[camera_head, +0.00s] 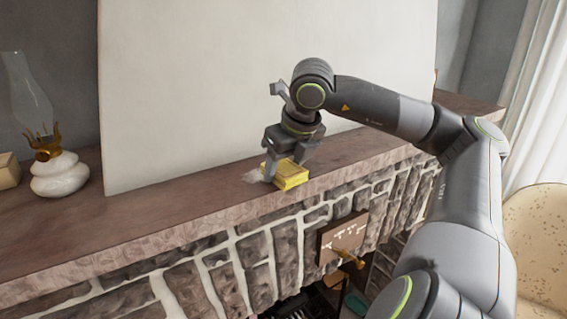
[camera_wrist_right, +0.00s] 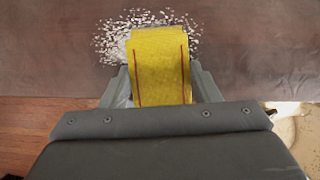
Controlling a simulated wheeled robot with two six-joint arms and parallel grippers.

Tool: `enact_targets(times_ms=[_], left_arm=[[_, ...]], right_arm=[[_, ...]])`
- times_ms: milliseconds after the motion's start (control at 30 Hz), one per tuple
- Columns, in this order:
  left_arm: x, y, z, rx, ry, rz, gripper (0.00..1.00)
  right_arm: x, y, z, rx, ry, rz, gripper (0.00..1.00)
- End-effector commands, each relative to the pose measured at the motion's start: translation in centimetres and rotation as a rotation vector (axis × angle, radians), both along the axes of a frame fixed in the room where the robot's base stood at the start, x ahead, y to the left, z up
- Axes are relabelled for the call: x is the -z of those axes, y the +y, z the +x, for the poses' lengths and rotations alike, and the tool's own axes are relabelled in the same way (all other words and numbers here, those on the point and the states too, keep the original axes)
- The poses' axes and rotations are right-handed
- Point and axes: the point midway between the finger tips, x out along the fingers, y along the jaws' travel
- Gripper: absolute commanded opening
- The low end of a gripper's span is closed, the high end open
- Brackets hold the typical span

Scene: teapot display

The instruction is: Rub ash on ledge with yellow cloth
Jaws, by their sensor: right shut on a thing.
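The yellow cloth (camera_head: 290,174) is a folded block held in my right gripper (camera_head: 284,172), which points down at the ledge (camera_head: 150,222). The gripper is shut on the cloth, and the cloth is at or just above the ledge's front part; contact is hard to tell. In the right wrist view the cloth (camera_wrist_right: 160,62) has two red stripes and sits between the fingers. Pale ash (camera_wrist_right: 120,40) lies speckled on the ledge around the cloth's far end, and the cloth hides part of it. In the head view the ash (camera_head: 253,176) is a small pale patch left of the gripper. My left gripper is not in view.
A large blank white panel (camera_head: 200,80) leans on the wall behind the ledge. An oil lamp (camera_head: 60,174) with a glass chimney stands at the left, beside a cream block (camera_head: 8,170). A plaque with a brass piece (camera_head: 342,240) is on the stone front below. A spotted chair (camera_head: 540,240) stands at right.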

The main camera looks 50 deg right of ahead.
Motion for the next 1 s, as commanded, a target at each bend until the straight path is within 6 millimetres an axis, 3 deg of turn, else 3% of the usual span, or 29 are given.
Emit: enact_targets(times_ms=[500, 1000], left_arm=[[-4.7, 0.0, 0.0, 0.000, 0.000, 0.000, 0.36], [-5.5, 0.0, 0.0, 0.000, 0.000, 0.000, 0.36]], right_arm=[[-5.8, -0.1, 0.2, 0.005, -0.011, 0.001, 0.38], [-6.7, -0.1, 0.2, 0.006, -0.013, 0.000, 0.38]])
